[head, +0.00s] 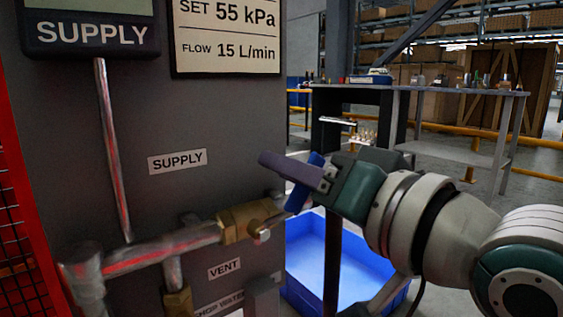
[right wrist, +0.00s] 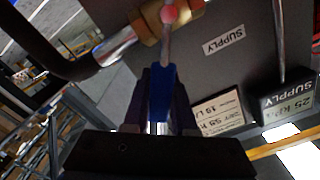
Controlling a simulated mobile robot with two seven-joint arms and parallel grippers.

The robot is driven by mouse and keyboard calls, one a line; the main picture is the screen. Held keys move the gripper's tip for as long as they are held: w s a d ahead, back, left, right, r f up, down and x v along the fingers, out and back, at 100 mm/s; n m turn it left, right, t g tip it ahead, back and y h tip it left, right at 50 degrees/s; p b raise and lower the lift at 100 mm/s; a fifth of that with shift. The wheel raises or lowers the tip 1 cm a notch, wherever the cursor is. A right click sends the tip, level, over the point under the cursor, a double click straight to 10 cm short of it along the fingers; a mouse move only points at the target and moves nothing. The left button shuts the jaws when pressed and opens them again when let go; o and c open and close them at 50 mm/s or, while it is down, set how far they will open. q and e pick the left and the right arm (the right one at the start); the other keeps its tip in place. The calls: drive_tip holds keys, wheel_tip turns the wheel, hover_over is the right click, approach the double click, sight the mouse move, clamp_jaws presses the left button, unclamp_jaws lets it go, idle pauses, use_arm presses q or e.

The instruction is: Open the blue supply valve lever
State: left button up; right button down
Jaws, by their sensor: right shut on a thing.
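The supply valve is a brass body (head: 245,220) on the horizontal metal pipe (head: 165,250) in the head view. Its blue lever (head: 299,196) slants up and right from the valve, at an angle to the pipe. My right gripper (head: 284,168) is shut on the blue lever grip. In the right wrist view the blue lever (right wrist: 161,88) lies between the two dark purple fingers, and its metal stem runs to a pinkish round pivot (right wrist: 168,13) on the brass body (right wrist: 152,22). Part of the lever is hidden behind a finger in the head view. My left gripper is not in view.
A grey panel (head: 210,110) carries a SUPPLY label (head: 177,161), a VENT label (head: 225,269) and a gauge display (head: 90,30). A blue bin (head: 345,255) stands below my right gripper. A workbench (head: 450,92) is behind. A red mesh guard (head: 25,220) borders the left.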

drive_tip(key=c, duration=0.7)
unclamp_jaws()
drive_tip(key=p+v, duration=0.3)
drive_tip(key=v, duration=0.7)
drive_tip(key=shift+p, duration=0.3)
